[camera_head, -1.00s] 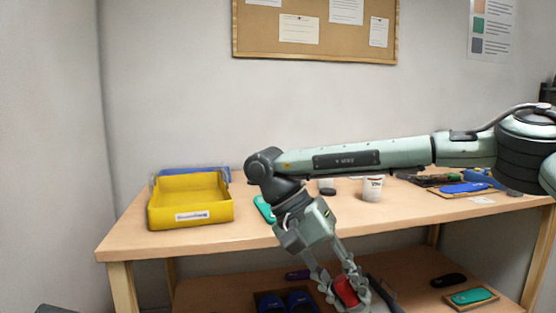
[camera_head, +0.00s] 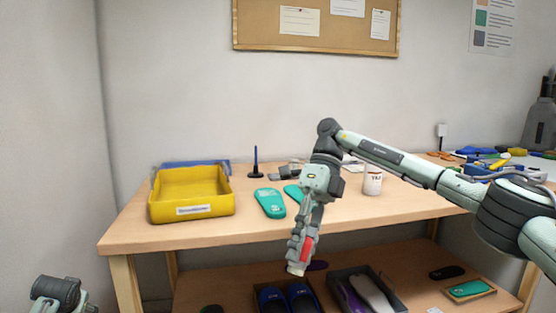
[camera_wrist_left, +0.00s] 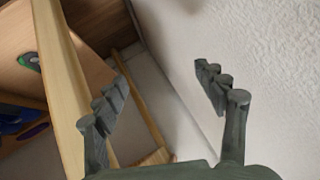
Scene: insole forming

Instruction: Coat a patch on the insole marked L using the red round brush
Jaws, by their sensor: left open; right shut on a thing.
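My right gripper (camera_head: 299,262) is shut on a red thing (camera_head: 307,246), likely the red round brush; the fingers hide most of it. It hangs in front of the table's front edge, below the top. A teal insole (camera_head: 269,203) with a small white mark lies on the table, left of this gripper. A second teal insole (camera_head: 292,192) lies beside it, partly hidden by my right wrist. I cannot read which is marked L. My left gripper (camera_wrist_left: 160,80) is open and empty in the left wrist view, near the wall and a wooden edge.
A yellow bin (camera_head: 190,208) stands at the table's left end. A dark blue post (camera_head: 255,165) stands behind the insoles. A white cup (camera_head: 372,182) stands right of my right wrist. The shelf below holds blue footwear (camera_head: 286,300) and a dark box (camera_head: 362,290). Clutter fills the right side.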

